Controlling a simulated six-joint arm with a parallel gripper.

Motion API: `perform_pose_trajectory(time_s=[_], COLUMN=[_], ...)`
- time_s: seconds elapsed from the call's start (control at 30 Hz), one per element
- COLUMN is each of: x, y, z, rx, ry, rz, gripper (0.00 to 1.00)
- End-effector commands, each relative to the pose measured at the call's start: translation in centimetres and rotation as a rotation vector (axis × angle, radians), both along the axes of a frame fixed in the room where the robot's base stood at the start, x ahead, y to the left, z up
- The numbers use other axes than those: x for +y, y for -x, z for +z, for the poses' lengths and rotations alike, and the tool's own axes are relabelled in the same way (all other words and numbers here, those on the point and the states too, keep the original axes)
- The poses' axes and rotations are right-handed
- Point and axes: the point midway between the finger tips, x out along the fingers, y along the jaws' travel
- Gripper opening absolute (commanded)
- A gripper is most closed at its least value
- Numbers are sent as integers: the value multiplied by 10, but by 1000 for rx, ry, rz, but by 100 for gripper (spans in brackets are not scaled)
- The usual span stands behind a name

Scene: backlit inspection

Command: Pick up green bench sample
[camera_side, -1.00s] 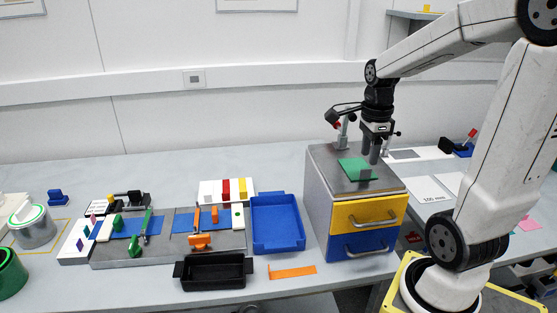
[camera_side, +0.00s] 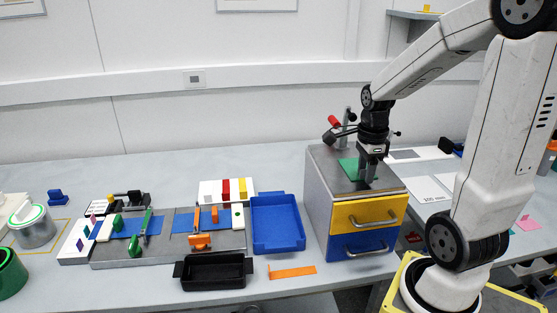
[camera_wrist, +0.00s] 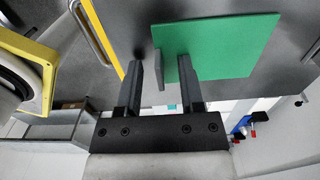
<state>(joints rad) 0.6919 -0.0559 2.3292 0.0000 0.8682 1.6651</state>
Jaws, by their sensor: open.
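The green bench sample (camera_side: 347,164) is a flat green plate on the grey top of the drawer cabinet (camera_side: 322,160). In the side view my gripper hides its right part. In the wrist view the green sample (camera_wrist: 232,48) fills the upper middle and right. My gripper (camera_side: 367,178) is open and low over the cabinet top, at the sample's near right side. In the wrist view my gripper (camera_wrist: 160,68) has its right finger overlapping the sample's left edge. A small grey upright piece (camera_wrist: 159,70) shows between the fingers, beside the green. I cannot tell whether anything touches.
A jointed stand with a red part (camera_side: 335,121) rises behind the sample. The cabinet has yellow (camera_side: 347,216) and blue (camera_side: 349,246) drawers, both shut. A blue tray (camera_side: 277,243), a black bin (camera_side: 213,286) and several small parts lie to the left.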

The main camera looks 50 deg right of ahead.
Motion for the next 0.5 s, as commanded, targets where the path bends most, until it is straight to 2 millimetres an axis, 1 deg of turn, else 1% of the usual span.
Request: perform_pose_trajectory(time_s=[0.13,0.17,0.2,0.3,0.5], x=[0,0,0,0,0], y=[0,0,0,0,0], z=[0,0,0,0,0], rx=[0,0,0,0,0], ry=[0,0,0,0,0], rz=[0,0,0,0,0], gripper=[49,42,29,0,0])
